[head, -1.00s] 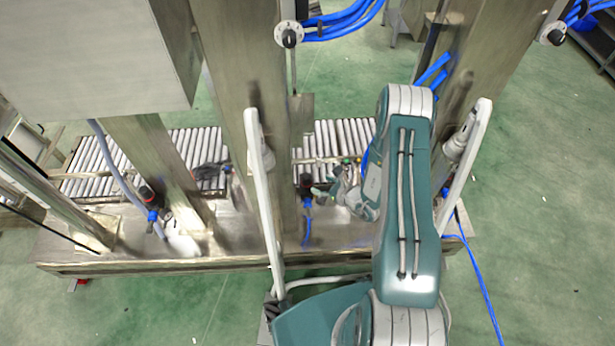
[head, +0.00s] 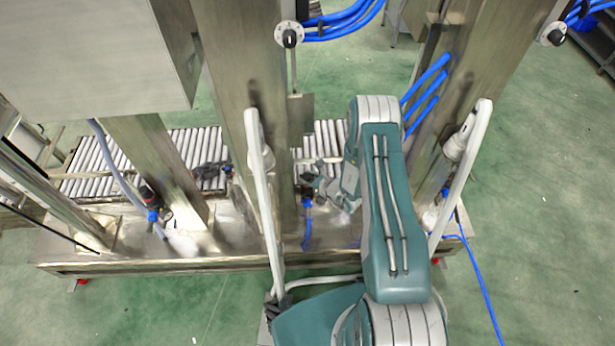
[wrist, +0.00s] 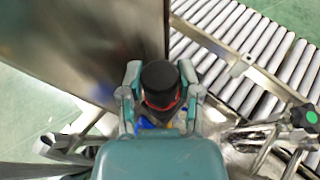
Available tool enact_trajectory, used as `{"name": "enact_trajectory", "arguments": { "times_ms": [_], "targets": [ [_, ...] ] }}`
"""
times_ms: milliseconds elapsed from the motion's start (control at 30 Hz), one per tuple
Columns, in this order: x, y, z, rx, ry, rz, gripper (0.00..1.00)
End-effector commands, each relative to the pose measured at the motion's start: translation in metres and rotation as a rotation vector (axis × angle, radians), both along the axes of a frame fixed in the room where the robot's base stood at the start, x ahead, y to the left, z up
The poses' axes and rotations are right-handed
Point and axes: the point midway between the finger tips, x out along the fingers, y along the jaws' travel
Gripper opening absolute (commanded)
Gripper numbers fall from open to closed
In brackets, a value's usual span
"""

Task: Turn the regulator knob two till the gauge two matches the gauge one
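A black regulator knob with a red ring (wrist: 161,84) stands between the two fingers of my gripper (wrist: 160,72) in the wrist view. The fingers are spread on either side of it, and I cannot tell whether they touch it. In the head view my gripper (head: 318,184) hides most of this knob, above a blue fitting (head: 307,202). Another regulator knob, black and red (head: 147,194), stands at the left with a small dark gauge (head: 166,214) beside it. The gauge at my gripper is hidden, and no gauge reading is legible.
A steel post (head: 240,90) rises just left of my gripper. A roller conveyor (head: 195,150) runs behind. A pale bent handrail (head: 262,180) stands in front of the post. A green-topped black knob (wrist: 304,117) shows at the right of the wrist view.

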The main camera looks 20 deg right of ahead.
Motion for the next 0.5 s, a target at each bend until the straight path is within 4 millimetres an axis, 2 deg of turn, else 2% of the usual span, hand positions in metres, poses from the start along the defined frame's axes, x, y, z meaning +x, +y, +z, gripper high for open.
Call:
{"name": "enact_trajectory", "arguments": {
  "times_ms": [500],
  "targets": [
    [0.0015,0.0003,0.0009,-0.002,-0.004,-0.056,0.0]
  ]
}}
